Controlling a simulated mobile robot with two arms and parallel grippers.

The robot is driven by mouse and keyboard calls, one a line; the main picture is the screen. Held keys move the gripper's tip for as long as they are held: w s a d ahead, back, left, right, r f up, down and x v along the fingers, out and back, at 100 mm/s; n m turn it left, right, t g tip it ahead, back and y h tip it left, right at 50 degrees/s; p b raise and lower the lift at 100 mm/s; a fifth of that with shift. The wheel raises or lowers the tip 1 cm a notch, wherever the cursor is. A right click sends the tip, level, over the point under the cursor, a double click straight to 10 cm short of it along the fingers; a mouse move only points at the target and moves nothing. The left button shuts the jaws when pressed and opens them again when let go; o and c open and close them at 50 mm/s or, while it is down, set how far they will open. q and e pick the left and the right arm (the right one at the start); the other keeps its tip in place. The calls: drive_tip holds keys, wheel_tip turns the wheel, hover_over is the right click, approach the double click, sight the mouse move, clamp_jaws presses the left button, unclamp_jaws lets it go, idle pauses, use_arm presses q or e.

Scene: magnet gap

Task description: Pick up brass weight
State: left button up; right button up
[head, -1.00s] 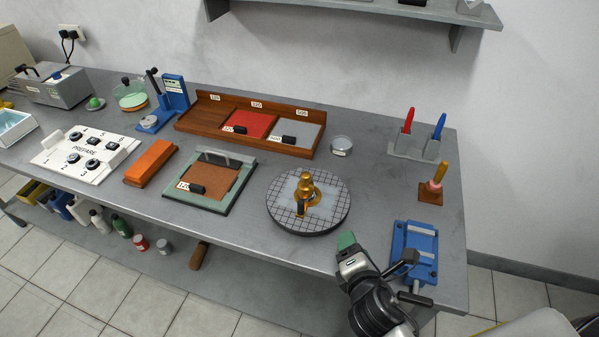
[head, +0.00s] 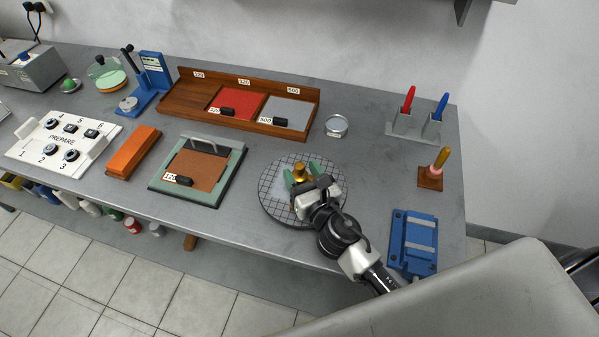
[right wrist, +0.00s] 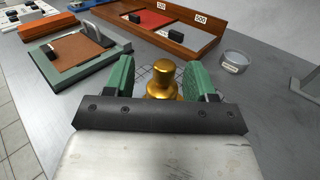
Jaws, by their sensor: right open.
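The brass weight (head: 300,172) stands upright on the round gridded plate (head: 272,197) on the bench. In the right wrist view the brass weight (right wrist: 163,82) shows its knob and shoulder, and its lower part is hidden behind the gripper body. My right gripper (head: 303,176) is over the plate. Its green fingers are open, one on each side of the weight; in the right wrist view the gripper (right wrist: 160,77) shows gaps between both fingers and the knob. My left gripper is not in view.
Left of the plate lies a green-framed board (head: 213,195) with a handle. A wooden tray (head: 170,104) and a small round dish (head: 336,125) stand behind. A blue vise-like block (head: 413,240) and a wooden-based stand (head: 431,178) are to the right.

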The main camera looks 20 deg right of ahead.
sight(297, 163)
drive_tip(key=w, duration=0.3)
drive_tip(key=shift+w+p, duration=0.3)
drive_tip(key=shift+w, duration=0.05)
drive_tip(key=shift+w+f, duration=0.15)
drive_tip(key=shift+w, duration=0.35)
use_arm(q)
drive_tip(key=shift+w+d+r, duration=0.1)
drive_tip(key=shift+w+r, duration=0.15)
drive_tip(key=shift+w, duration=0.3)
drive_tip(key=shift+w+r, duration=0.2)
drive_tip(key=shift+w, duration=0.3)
use_arm(e)
drive_tip(key=shift+s, duration=0.1)
drive_tip(key=c, duration=0.5)
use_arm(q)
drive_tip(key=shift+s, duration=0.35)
use_arm(e)
clamp_jaws()
